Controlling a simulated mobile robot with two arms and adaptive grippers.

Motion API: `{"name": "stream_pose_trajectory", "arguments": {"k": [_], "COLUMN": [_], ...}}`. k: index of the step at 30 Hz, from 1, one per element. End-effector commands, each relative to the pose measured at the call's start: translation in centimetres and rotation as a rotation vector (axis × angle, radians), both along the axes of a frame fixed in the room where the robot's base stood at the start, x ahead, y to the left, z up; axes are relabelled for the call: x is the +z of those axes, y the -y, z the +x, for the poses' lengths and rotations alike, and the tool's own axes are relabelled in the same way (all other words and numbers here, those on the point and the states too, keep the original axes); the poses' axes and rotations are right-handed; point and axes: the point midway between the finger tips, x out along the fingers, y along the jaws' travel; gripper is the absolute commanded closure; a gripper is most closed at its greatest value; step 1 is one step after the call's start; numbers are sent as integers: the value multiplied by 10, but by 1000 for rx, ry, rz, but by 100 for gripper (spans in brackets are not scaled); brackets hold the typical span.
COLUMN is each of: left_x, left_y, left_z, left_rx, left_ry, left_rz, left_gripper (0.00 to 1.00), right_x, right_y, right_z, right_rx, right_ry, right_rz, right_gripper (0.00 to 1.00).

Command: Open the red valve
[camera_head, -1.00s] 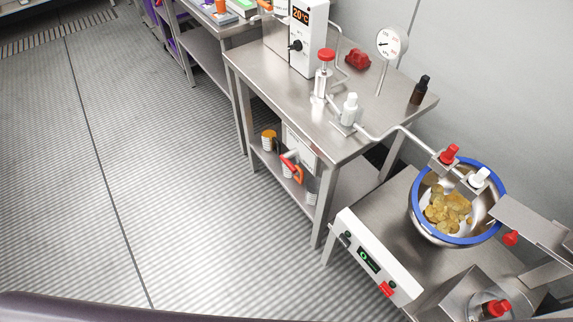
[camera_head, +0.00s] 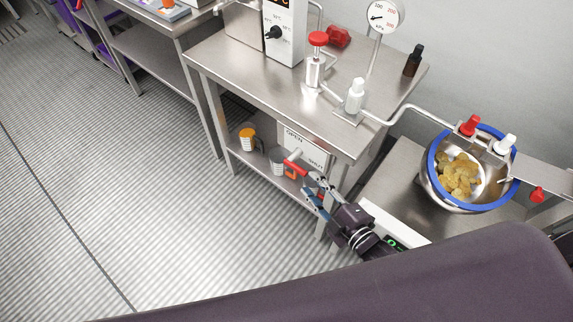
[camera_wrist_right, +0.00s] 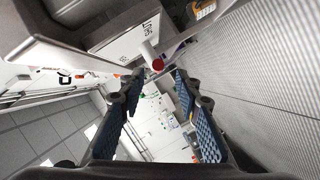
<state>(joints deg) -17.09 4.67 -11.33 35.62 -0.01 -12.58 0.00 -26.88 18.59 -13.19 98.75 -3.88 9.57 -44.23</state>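The red valve handle (camera_head: 294,167) sits on a pale pipe at the lower shelf of the steel table, in front of a sign reading OPEN and SHUT (camera_head: 304,147). In the right wrist view a round red end (camera_wrist_right: 158,65) on a white stem shows at top centre, with the sign (camera_wrist_right: 128,35) behind it. My right gripper (camera_head: 314,188) is at the handle's lower right. Its fingers are spread, with nothing between them; the red end lies beyond the fingertips in the wrist view. I cannot tell whether a finger touches the handle in the head view. My left gripper is not in view.
An orange-lidded jar (camera_head: 247,139) stands on the lower shelf. The table (camera_head: 262,95) carries a gauge (camera_head: 384,16) and a red-capped pump (camera_head: 317,40). A blue-rimmed bowl (camera_head: 432,169) stands at the right. Open floor lies left.

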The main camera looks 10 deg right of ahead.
Motion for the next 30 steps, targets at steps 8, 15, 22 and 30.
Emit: {"name": "stream_pose_trajectory", "arguments": {"k": [8,15,22,30], "left_x": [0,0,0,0], "left_y": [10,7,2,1], "left_z": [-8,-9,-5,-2], "left_rx": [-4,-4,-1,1], "left_ry": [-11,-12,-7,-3], "left_rz": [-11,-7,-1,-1], "left_gripper": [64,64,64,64], "right_x": [-3,-11,-15,-15], "right_y": [-10,-20,-25,-25], "right_z": [29,60,71,72], "right_rx": [2,2,2,2], "right_ry": [8,6,4,4], "right_rz": [-2,-2,-1,-1], "right_gripper": [69,69,69,72]}}
